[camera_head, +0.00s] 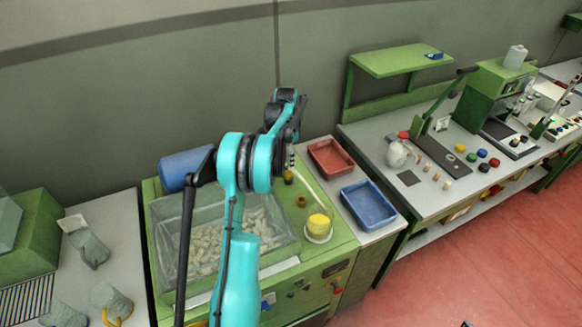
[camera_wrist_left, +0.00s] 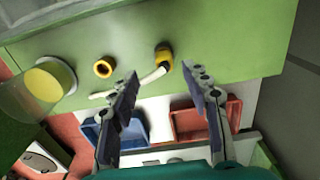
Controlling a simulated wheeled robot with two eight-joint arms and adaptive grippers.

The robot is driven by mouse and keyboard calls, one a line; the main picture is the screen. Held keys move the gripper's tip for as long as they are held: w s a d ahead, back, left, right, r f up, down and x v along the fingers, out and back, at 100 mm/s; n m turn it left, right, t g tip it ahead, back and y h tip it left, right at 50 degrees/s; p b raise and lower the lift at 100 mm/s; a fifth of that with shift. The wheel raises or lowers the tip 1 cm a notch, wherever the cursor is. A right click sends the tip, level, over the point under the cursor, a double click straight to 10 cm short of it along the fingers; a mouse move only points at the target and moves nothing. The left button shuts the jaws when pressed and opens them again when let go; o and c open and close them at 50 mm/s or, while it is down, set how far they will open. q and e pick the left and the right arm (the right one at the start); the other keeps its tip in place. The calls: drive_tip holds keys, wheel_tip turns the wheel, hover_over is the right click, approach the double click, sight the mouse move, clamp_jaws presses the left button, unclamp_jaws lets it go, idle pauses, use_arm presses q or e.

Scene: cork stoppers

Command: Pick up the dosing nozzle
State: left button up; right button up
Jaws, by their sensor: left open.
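The dosing nozzle appears to be the yellow and dark piece with a thin white curved spout (camera_wrist_left: 163,54), on the green machine top in the left wrist view. In the head view its yellow part (camera_head: 289,177) shows just below my left gripper (camera_head: 291,155). In the left wrist view my left gripper (camera_wrist_left: 160,72) is open, its fingertips spread on either side of the nozzle's near end. One finger hides part of the white spout. I see no contact, and cannot tell the height of the fingers above the nozzle. My right gripper is not in view.
A yellow-brown ring (camera_wrist_left: 104,67) and a clear cup with yellow contents (camera_head: 318,226) stand close by on the machine. A clear bin of corks (camera_head: 165,250) is left. A red tray (camera_head: 331,157) and a blue tray (camera_head: 368,206) lie right.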

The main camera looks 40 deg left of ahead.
sight(288, 175)
use_arm(q)
wheel_tip(288, 175, down, 2)
drive_tip(key=shift+f, duration=0.1)
drive_tip(key=f, duration=0.2)
drive_tip(key=w+f+b, duration=0.1)
drive_tip(key=f, duration=0.2)
drive_tip(key=shift+a+f, duration=0.1)
drive_tip(key=shift+f, duration=0.05)
drive_tip(key=shift+s, duration=0.1)
drive_tip(key=shift+c, duration=0.3)
clamp_jaws()
